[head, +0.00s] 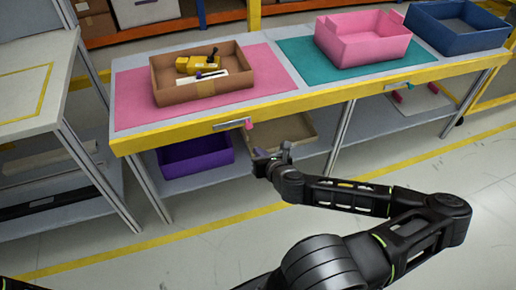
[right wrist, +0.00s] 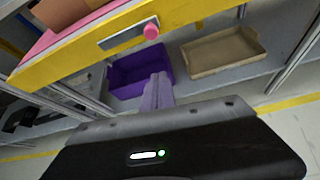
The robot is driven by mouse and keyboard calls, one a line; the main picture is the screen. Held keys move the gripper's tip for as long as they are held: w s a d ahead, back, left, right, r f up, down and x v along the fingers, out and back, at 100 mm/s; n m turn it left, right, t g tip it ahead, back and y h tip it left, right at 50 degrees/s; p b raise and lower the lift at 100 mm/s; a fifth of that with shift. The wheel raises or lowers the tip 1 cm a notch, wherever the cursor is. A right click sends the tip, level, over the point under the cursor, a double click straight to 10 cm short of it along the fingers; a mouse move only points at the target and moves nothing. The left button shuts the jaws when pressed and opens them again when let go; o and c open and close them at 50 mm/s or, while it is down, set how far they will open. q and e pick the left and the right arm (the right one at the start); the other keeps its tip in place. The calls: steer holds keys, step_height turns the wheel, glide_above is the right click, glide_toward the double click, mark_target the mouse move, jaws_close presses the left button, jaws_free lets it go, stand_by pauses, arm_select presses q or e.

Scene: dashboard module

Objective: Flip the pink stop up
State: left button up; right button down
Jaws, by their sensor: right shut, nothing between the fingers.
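The pink stop (head: 249,125) is a small round pink knob at the right end of a grey metal plate (head: 229,124) on the table's yellow front edge. In the right wrist view the pink stop (right wrist: 151,31) shows above and slightly left of the fingertips. My right gripper (head: 268,160) is shut and empty, in front of and below the yellow edge, apart from the stop. Its closed fingers show in the right wrist view (right wrist: 158,88). My left gripper is not in view.
The table's yellow edge (head: 300,103) runs above my right gripper. A purple bin (head: 195,155) and a tan tray (head: 297,128) sit on the lower shelf. A cardboard box (head: 170,97) and a pink bin (head: 360,50) stand on top. A similar plate (head: 398,86) is farther right.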

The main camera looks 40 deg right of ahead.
steer(key=w+d, duration=0.2)
steer(key=w, duration=0.5)
steer(key=shift+w+d, duration=0.3)
steer(key=shift+w, duration=0.05)
